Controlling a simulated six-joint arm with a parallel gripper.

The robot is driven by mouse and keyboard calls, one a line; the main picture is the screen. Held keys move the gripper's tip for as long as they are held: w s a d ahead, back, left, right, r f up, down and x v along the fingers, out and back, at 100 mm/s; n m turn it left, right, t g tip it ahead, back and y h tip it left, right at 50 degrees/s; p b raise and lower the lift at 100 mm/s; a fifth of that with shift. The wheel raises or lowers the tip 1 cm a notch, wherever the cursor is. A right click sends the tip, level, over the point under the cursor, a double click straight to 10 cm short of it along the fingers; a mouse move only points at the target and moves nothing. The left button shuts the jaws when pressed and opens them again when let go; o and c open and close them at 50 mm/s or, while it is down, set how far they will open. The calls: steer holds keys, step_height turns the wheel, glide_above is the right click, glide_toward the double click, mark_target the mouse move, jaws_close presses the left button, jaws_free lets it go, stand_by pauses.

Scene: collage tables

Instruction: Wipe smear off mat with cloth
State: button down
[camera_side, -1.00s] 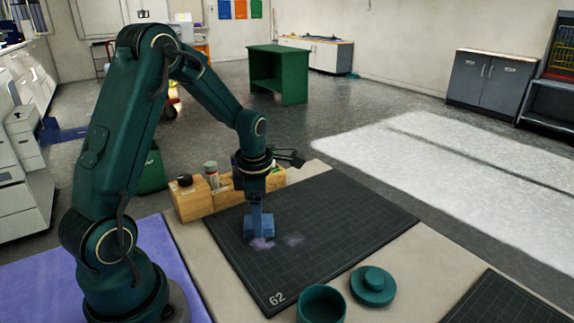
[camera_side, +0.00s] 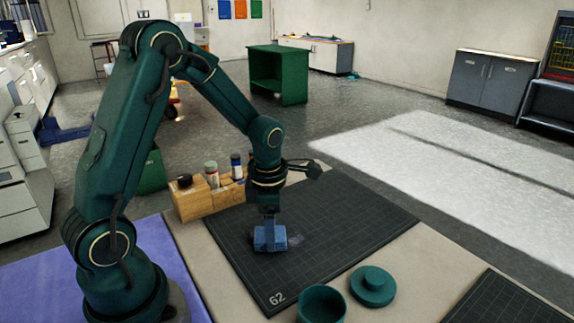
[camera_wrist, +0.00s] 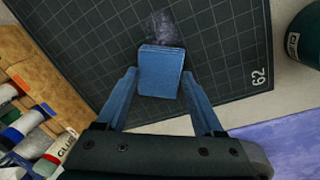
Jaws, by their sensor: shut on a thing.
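The cloth (camera_side: 270,241) is a blue folded block low on the dark gridded mat (camera_side: 345,215), seemingly touching it. My gripper (camera_side: 268,224) is shut on the cloth, pointing down. In the wrist view the cloth (camera_wrist: 160,75) sits between my two blue fingers. A pale purple-grey smear (camera_side: 298,239) shows on the mat just right of the cloth. In the wrist view the smear (camera_wrist: 163,25) lies just beyond the cloth's far edge. The mat under the cloth is hidden.
A wooden rack (camera_side: 193,200) with several bottles stands along the mat's back left edge. A green pot (camera_side: 321,306) and its round lid (camera_side: 373,287) stand off the mat's front edge. A second dark mat (camera_side: 500,302) lies front right. The mat's right half is clear.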

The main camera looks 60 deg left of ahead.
steer(key=shift+d, duration=2.4)
steer(key=shift+w, duration=0.8)
steer(key=shift+s+a, duration=0.1)
steer(key=shift+a, duration=5.4)
steer(key=shift+w, duration=0.9)
steer(key=shift+d, duration=4.15)
steer(key=shift+d, duration=0.1)
steer(key=shift+d+f, duration=0.1)
steer(key=shift+d, duration=1.1)
